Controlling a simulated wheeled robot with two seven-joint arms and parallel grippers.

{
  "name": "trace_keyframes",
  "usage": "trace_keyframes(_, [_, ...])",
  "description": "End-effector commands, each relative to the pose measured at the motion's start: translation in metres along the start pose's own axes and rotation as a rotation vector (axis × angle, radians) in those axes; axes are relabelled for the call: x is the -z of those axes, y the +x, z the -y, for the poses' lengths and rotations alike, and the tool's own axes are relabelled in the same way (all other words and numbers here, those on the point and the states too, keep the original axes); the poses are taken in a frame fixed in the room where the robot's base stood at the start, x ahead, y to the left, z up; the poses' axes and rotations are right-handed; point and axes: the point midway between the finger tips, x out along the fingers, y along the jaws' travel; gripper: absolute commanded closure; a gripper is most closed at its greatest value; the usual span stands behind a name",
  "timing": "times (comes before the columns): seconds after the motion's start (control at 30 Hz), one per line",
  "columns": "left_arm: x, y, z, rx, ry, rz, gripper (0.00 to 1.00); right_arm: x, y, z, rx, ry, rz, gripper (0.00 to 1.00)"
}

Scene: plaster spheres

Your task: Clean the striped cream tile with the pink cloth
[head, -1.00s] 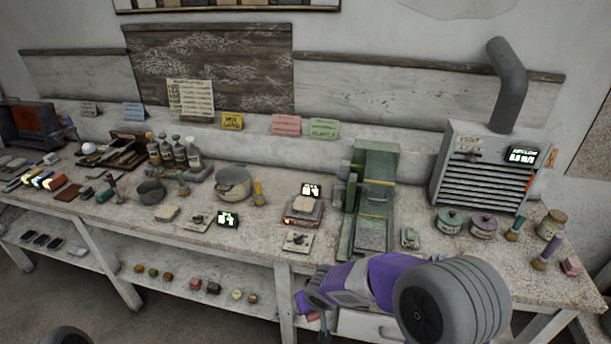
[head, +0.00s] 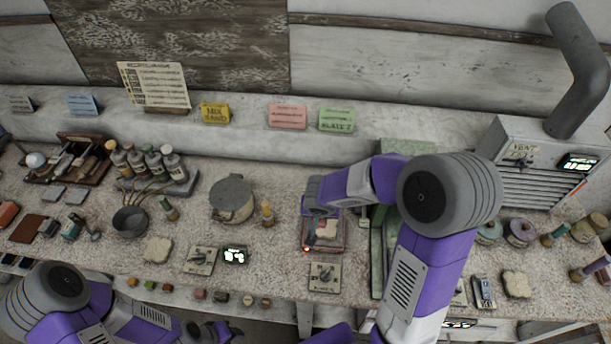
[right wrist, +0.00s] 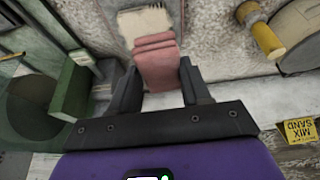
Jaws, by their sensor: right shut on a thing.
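The striped cream tile (right wrist: 145,22) shows at the top of the right wrist view, with fine stripes along its edge. The folded pink cloth (right wrist: 156,65) is between the fingers of my right gripper (right wrist: 154,88), which is shut on it. The cloth's far end overlaps the near part of the tile in that view; I cannot tell whether it presses on it. In the head view my right gripper (head: 315,228) is over a small reddish stand (head: 336,246) and hides much of it. My left gripper (head: 215,331) is low at the left, its jaws unclear.
A dial plate (head: 323,276) lies in front of the stand. A green machine (right wrist: 70,92) is close beside the gripper in the right wrist view. A vent box (head: 535,165) stands right.

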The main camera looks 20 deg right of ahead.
Motion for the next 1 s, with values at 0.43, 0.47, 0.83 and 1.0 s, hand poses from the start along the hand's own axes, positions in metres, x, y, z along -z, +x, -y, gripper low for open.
trace_keyframes(0.43, [0.000, 0.018, 0.007, 0.001, -0.001, 0.003, 0.57, -0.011, 0.029, -0.004, -0.009, 0.018, -0.002, 0.86])
trace_keyframes(0.47, [0.000, 0.020, 0.008, 0.001, -0.001, 0.003, 0.57, -0.012, 0.031, -0.004, -0.009, 0.019, -0.003, 0.86])
trace_keyframes(0.83, [0.001, 0.032, 0.013, 0.000, -0.001, 0.002, 0.57, -0.019, 0.048, -0.004, -0.003, 0.022, -0.004, 0.86])
trace_keyframes(1.0, [0.001, 0.046, 0.018, 0.000, -0.001, 0.002, 0.57, -0.022, 0.057, -0.004, 0.012, 0.029, -0.005, 0.86])
